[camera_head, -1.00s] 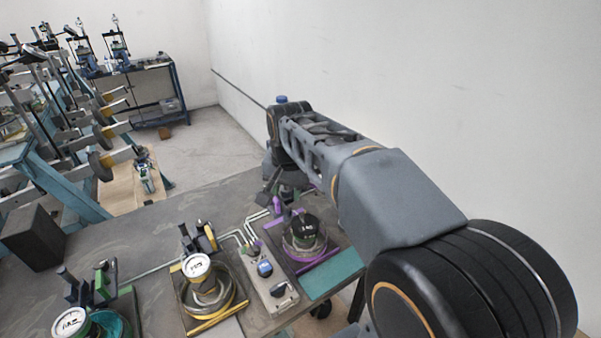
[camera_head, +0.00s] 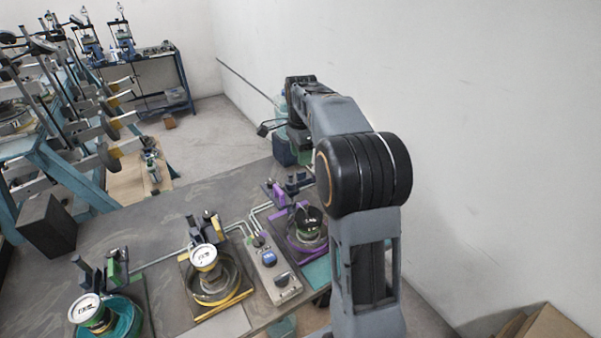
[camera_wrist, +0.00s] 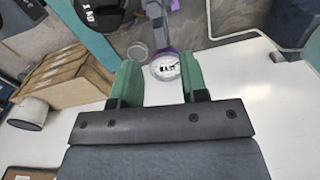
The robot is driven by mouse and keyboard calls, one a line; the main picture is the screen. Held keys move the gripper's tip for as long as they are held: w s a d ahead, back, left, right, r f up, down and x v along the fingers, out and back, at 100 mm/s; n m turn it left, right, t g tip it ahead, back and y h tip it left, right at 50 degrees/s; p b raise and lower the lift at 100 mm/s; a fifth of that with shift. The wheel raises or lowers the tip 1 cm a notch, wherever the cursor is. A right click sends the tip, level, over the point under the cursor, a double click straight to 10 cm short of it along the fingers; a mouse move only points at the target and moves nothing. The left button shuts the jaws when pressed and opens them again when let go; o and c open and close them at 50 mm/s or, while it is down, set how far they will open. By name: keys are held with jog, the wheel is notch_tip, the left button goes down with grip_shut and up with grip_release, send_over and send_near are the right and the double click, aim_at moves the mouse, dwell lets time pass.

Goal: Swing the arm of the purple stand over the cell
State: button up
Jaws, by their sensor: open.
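The purple stand (camera_head: 272,192) is at the right end of the bench in the head view. A dark cell with a green lower part (camera_head: 308,221) sits in its round holder (camera_head: 291,240). In the wrist view, a round white dial with a purple edge (camera_wrist: 165,67) shows between my open fingers, at the end of a purple and grey bar (camera_wrist: 158,20). I cannot tell whether the fingers touch the dial. My gripper (camera_wrist: 160,64) has two green fingers set apart. In the head view it is mostly hidden by my arm, beyond the purple stand.
A yellow stand (camera_head: 236,297) and a teal stand (camera_head: 124,318) stand to the left, each with a white dial. A control box (camera_head: 277,278) lies between yellow and purple. Cardboard boxes (camera_wrist: 65,78) show in the wrist view. A bare wall (camera_head: 480,120) is at right.

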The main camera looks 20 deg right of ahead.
aim_at(301, 171)
notch_tip(301, 171, down, 7)
jog(key=shift+r, duration=0.1)
dwell(0.3)
jog(key=shift+c, duration=0.2)
grip_shut()
dwell(0.3)
